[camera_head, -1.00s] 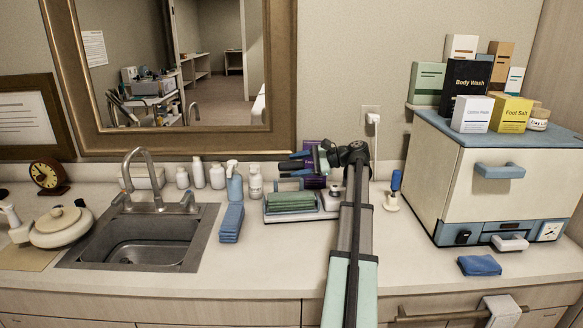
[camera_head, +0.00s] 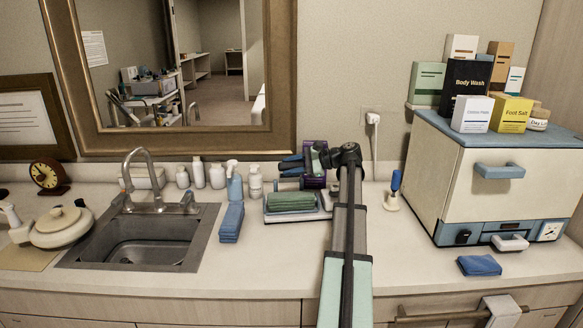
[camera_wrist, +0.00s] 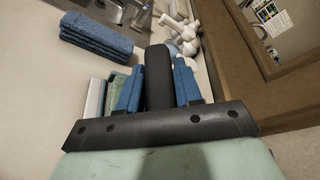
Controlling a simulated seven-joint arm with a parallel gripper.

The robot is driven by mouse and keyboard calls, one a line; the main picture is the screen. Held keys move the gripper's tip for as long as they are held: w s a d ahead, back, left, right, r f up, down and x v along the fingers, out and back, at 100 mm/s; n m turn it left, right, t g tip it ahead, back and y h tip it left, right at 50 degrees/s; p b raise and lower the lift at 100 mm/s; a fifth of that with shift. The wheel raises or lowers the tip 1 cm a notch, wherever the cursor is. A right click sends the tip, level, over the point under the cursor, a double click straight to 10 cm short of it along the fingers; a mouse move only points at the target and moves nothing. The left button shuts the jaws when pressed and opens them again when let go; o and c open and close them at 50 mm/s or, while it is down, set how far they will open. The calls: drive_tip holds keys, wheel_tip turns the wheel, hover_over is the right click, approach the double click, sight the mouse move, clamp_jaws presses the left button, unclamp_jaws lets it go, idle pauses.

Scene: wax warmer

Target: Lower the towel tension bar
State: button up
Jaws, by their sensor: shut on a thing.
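My gripper (camera_head: 285,165) is at the back of the counter, above the green folded towels (camera_head: 290,201) on a pale tray-like stand (camera_head: 298,216). Its blue fingers point left. In the wrist view, my gripper (camera_wrist: 158,88) has a thick dark bar (camera_wrist: 157,68) between its two blue fingers, and it is shut on that bar. The green towels show partly beside the left finger in the wrist view (camera_wrist: 115,92). In the head view the gripper is clear of the towels.
Blue folded towels (camera_head: 231,222) lie between the sink (camera_head: 150,243) and the stand. Bottles (camera_head: 235,183) stand behind. A purple box (camera_head: 315,163) is close behind my gripper. A blue-handled tool (camera_head: 394,190) and the white cabinet (camera_head: 505,185) are to the right.

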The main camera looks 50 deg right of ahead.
clamp_jaws()
drive_tip(key=shift+s, duration=0.1)
drive_tip(key=shift+s+a+f+n+t, duration=0.3)
drive_tip(key=shift+s+a+f+n, duration=0.15)
drive_tip(key=shift+f, duration=0.15)
drive_tip(key=f+n, duration=0.1)
drive_tip(key=f, duration=0.1)
drive_tip(key=s+a+f+n+t, duration=0.1)
drive_tip(key=f+n, duration=0.1)
drive_tip(key=s+a+f+n+t, duration=0.1)
drive_tip(key=f, duration=0.2)
drive_tip(key=shift+s+n, duration=0.25)
drive_tip(key=shift+n, duration=0.1)
drive_tip(key=shift+f+n+t, duration=0.3)
drive_tip(key=shift+f, duration=0.05)
drive_tip(key=shift+s+f, duration=0.1)
drive_tip(key=shift+f, duration=0.85)
drive_tip(key=o, duration=0.7)
unclamp_jaws()
